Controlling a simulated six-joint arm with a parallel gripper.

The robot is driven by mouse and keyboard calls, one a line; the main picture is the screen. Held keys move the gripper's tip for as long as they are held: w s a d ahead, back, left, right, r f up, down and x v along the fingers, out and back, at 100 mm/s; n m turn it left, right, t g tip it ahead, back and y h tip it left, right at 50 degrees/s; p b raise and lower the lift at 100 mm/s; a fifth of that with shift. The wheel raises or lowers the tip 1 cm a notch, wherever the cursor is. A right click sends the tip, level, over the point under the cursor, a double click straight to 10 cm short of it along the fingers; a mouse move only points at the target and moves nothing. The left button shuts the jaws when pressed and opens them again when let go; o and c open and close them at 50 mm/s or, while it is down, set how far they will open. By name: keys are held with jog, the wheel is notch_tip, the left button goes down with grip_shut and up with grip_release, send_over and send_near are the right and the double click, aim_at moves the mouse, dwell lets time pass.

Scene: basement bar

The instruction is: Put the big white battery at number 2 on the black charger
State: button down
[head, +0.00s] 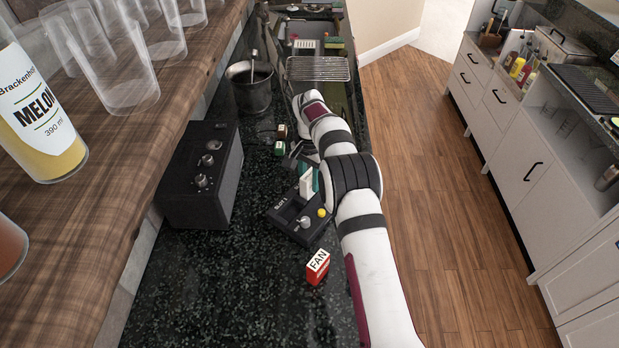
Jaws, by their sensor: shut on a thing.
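The black charger (284,211) lies on the dark speckled counter beside my arm, with white marking on its face. A white block with a teal side, which looks like the big white battery (306,184), stands upright at the charger's far end. My gripper (299,166) is at its upper end, partly hidden by my arm, and appears shut on it. I cannot tell whether the battery is seated or held just above the charger. A yellow knob (322,213) and a grey piece (304,222) are on the charger. The number 2 is not readable.
A red-and-white block marked FAN (317,266) stands in front of the charger. Two small labelled blocks, one dark (281,131) and one green (279,148), stand behind. A black box with knobs (203,173) and a metal pot (248,88) are left.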

jog(key=shift+c, duration=2.4)
grip_release()
notch_tip(320, 180, up, 16)
jog(key=shift+f, duration=0.1)
